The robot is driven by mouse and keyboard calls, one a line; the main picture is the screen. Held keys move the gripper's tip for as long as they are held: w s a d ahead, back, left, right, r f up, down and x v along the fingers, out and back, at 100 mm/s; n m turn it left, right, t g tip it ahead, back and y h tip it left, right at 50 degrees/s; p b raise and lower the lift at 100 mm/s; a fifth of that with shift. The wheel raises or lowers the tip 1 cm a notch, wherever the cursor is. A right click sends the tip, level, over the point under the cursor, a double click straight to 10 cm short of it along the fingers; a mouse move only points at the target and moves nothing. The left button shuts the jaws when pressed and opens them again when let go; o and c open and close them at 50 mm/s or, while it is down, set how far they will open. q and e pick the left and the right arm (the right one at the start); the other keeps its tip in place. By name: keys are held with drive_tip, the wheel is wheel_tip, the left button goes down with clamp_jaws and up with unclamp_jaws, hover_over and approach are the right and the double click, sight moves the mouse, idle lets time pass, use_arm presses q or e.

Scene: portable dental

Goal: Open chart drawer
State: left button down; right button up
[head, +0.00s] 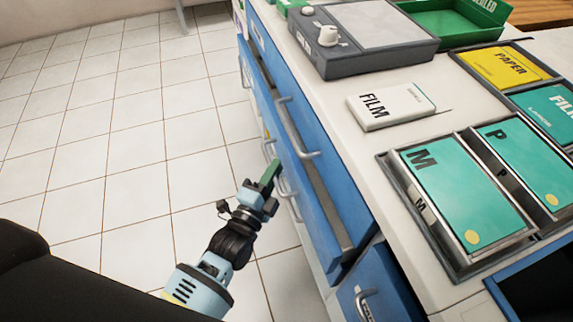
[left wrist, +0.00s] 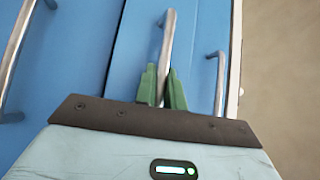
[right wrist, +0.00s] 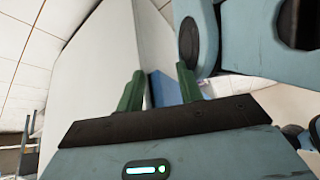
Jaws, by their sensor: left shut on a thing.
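A blue drawer front (head: 312,220) stands out from the white-topped cabinet, with a dark gap and a grey-brown top edge showing behind it. My left gripper (head: 270,175) is at this front on the floor side. In the left wrist view, its green fingers (left wrist: 164,90) are closed around a metal bar handle (left wrist: 168,40) on a blue front. My right gripper (right wrist: 158,90) shows only in its own wrist view, with its fingers apart and nothing between them. I cannot read a chart label on the drawer.
Another bar handle (head: 297,130) is on the blue front above. The counter holds a grey device (head: 365,60), a white film box (head: 390,106), a tray with teal packs (head: 465,195), a yellow paper pack (head: 503,67) and a green tray (head: 455,22). The tiled floor (head: 110,130) at left is clear.

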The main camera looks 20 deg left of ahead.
use_arm(q)
drive_tip(key=s+a+p, duration=0.2)
drive_tip(key=s+a, duration=0.4)
drive_tip(key=a, duration=0.3)
drive_tip(key=s+a+p, duration=0.3)
drive_tip(key=s+a, duration=0.3)
drive_tip(key=a, duration=0.2)
drive_tip(key=shift+a, duration=0.35)
drive_tip(key=c, duration=1.5)
unclamp_jaws()
drive_tip(key=shift+v, duration=3.9)
